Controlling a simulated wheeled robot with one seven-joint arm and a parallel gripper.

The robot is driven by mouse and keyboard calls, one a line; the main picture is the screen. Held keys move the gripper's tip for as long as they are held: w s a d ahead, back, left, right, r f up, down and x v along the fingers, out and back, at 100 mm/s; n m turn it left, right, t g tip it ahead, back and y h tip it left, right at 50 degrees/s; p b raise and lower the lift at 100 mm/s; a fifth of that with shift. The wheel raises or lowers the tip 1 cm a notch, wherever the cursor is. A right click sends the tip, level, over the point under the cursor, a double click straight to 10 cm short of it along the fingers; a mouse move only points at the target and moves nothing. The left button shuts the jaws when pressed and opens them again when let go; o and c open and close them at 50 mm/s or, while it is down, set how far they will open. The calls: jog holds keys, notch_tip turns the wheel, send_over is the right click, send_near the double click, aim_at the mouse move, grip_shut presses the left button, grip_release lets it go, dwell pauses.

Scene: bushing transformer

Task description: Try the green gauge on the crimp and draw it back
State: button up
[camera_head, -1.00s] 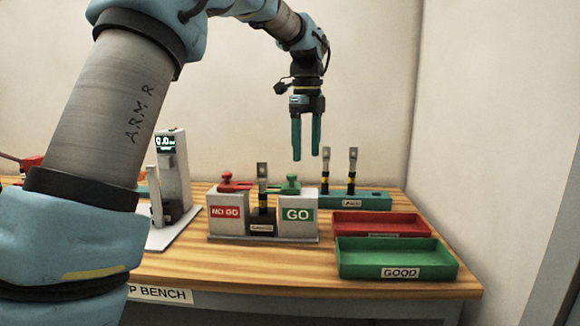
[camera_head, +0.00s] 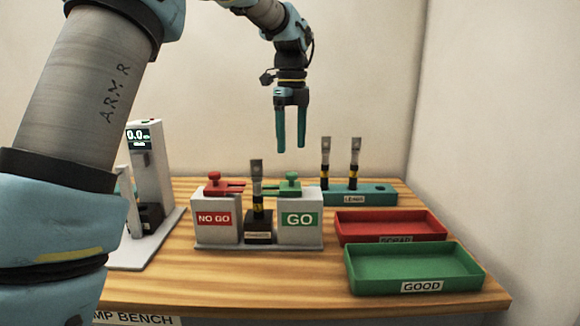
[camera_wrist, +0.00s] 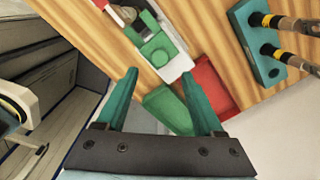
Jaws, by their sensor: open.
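The green gauge (camera_head: 288,184) rests on top of the white GO block (camera_head: 300,221), its flat green tongue pointing left toward the crimp. The crimp is on a lead (camera_head: 257,180) standing upright in a dark holder between the two blocks. The gauge's green knob also shows in the wrist view (camera_wrist: 160,58), beyond my fingers. My gripper (camera_head: 291,150) is open and empty, pointing down in the air above and slightly behind the GO block in the head view. Whether the tongue touches the crimp cannot be told.
A red gauge (camera_head: 214,183) sits on the NO GO block (camera_head: 214,219). Two leads stand in a teal rack (camera_head: 370,195) behind. A red tray (camera_head: 390,226) and a green GOOD tray (camera_head: 412,270) lie at right. A tester (camera_head: 148,170) with a display stands left.

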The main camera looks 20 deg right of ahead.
aim_at(291, 173)
notch_tip(291, 173, down, 8)
jog(key=shift+r+p, duration=0.2)
jog(key=shift+p, duration=0.5)
grip_shut()
dwell(1.0)
